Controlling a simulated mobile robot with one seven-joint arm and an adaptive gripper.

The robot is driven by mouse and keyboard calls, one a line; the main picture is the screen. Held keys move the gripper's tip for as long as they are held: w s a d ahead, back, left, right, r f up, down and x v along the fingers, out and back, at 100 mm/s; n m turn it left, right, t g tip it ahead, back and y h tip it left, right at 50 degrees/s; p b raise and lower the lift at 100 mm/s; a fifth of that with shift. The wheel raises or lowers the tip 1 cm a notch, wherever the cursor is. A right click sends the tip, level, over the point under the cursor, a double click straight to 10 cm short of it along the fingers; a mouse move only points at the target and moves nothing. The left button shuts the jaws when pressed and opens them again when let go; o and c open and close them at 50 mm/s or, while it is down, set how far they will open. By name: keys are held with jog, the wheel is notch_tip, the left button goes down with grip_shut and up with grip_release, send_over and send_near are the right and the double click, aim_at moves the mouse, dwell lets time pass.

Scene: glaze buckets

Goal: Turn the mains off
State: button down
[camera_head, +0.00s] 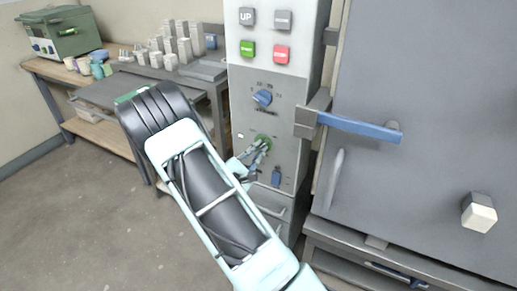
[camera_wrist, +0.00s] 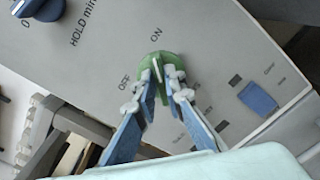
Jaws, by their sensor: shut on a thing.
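The green rotary knob (camera_wrist: 150,64) sits on the grey control panel between the printed words OFF and ON. In the head view the green knob (camera_head: 262,138) is on the lower panel, partly covered by my gripper (camera_head: 258,150). In the wrist view my gripper (camera_wrist: 159,82) has its two blue fingers on either side of the knob's ridge, shut on it. A pale line on the knob lies roughly along the ridge, its upper end nearer the ON word. I cannot tell its exact setting.
A blue dial (camera_head: 263,98) is above the knob; a blue switch (camera_head: 276,177) is below it, also in the wrist view (camera_wrist: 257,98). UP, START and STOP buttons are higher up. A large grey door with a blue handle (camera_head: 358,127) stands right. A cluttered bench is left.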

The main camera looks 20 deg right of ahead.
jog(key=shift+w+a+n+p, duration=0.1)
jog(key=shift+n+p, duration=1.5)
jog(key=shift+n, duration=1.25)
jog(key=shift+w+a+n+p, duration=0.15)
jog(key=shift+n+p, duration=1.45)
jog(key=shift+n, duration=1.2)
jog(key=shift+w+a+n+p, duration=0.1)
jog(key=shift+n+p, duration=1.5)
jog(key=shift+n, duration=1.25)
jog(key=c, duration=2)
grip_release()
jog(key=v, duration=1.2)
